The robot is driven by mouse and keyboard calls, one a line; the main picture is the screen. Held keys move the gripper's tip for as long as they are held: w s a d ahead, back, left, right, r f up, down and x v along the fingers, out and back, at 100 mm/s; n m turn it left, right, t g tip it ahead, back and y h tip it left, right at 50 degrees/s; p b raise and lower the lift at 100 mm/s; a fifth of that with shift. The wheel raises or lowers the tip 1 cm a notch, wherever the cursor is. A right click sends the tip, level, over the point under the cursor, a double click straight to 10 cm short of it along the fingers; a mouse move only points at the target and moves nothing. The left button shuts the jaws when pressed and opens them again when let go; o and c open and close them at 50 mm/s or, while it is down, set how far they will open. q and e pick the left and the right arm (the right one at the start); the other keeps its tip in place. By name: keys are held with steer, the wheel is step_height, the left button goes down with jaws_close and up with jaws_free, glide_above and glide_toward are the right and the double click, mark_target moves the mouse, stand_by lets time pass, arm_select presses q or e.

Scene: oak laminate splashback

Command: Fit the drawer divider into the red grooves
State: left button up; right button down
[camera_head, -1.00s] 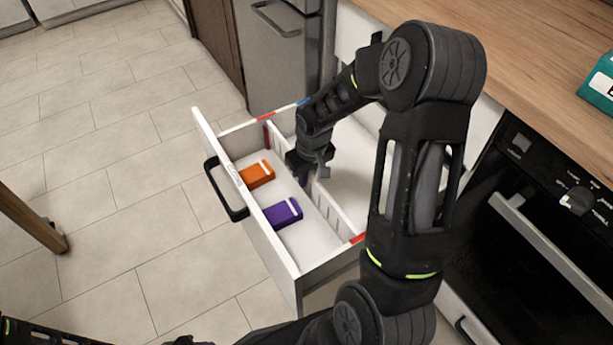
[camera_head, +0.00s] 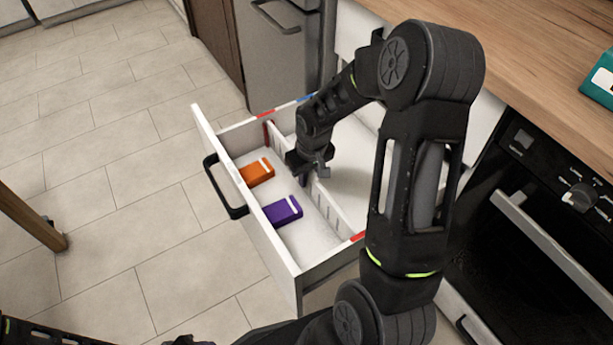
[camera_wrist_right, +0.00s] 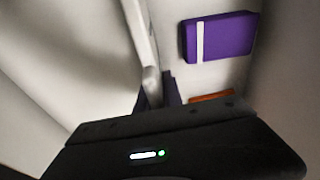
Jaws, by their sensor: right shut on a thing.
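The drawer divider (camera_head: 328,208) is a long white strip with slots. It stands on edge inside the open white drawer (camera_head: 281,241), running between its two side walls. My right gripper (camera_head: 308,172) is shut on the divider near its middle, from above. The divider also shows in the right wrist view (camera_wrist_right: 146,45), edge-on. Red marks sit on the far side wall (camera_head: 265,115) and near side wall (camera_head: 357,237), close to the divider's ends. I cannot tell whether the ends are fully seated in the grooves.
An orange box (camera_head: 257,173) and a purple box (camera_head: 283,212) lie in the front compartment. A blue mark (camera_head: 303,99) is further back on the far wall. The wooden counter (camera_head: 530,50) and black oven (camera_head: 530,235) are at right.

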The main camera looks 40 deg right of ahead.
steer(key=shift+f, duration=0.15)
steer(key=c, duration=1.4)
jaws_free()
steer(key=shift+s+r+p, duration=0.2)
steer(key=shift+r+p, duration=0.15)
steer(key=shift+r, duration=0.95)
steer(key=shift+s+r+p, duration=0.2)
steer(key=shift+r+p, duration=0.1)
steer(key=shift+r, duration=1)
steer(key=shift+s+r+p, duration=0.2)
steer(key=shift+r+p, duration=0.15)
steer(key=shift+r, duration=0.95)
